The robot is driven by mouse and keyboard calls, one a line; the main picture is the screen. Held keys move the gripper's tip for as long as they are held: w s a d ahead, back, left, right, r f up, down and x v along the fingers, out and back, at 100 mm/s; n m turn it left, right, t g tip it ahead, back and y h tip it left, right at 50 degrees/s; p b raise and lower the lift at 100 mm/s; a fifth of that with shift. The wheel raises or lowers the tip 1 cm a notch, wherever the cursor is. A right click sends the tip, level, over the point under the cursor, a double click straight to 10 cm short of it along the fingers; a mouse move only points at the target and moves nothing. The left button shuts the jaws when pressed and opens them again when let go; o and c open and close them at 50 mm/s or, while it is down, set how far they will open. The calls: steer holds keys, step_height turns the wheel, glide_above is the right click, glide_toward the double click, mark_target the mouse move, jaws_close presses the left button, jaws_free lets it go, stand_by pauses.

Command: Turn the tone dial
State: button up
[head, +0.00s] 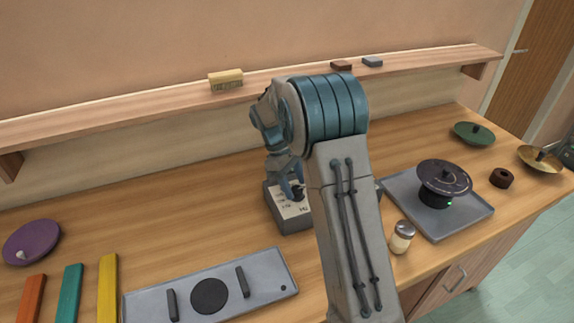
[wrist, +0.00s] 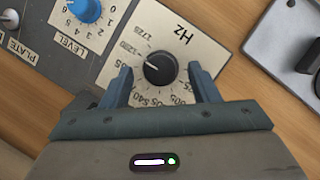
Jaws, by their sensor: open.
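The tone dial (wrist: 159,69) is a black knob on a pale plate marked "Hz" with numbers around it. Its white pointer mark faces left in the wrist view, near 1280. The dial sits on a grey control box (wrist: 53,38), which also shows in the head view (head: 291,222), partly hidden by my arm. My gripper (wrist: 160,78) is open, its blue fingers on either side of the dial, with a visible gap to it. In the head view my gripper (head: 290,185) is over the box. I cannot tell its exact height above the plate.
A blue level knob (wrist: 86,8) and a plate switch (wrist: 9,20) are on the same box. A grey tray (head: 472,222) with a dark disc (head: 443,177) and a small jar (head: 401,238) stand right. A grey panel (head: 255,285) lies in front. The shelf (head: 150,108) runs behind.

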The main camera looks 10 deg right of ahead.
steer(key=v, duration=1.3)
steer(key=shift+b, duration=0.4)
steer(key=shift+f, duration=0.1)
stand_by(0.7)
steer(key=s+d+r+m+t+y, duration=0.1)
steer(key=s+d+r+m+t, duration=0.1)
steer(key=s, duration=0.6)
steer(key=s+d+r+m+t+y, duration=0.1)
steer(key=s+d+r+m, duration=0.15)
steer(key=s, duration=0.45)
steer(key=s+f+m+t+y, duration=0.1)
steer(key=s+f+m+t, duration=0.2)
steer(key=s, duration=1.2)
step_height(320, 180, down, 3)
steer(key=shift+r+m, duration=0.2)
steer(key=shift+m, duration=0.95)
steer(key=shift+s+a, duration=0.1)
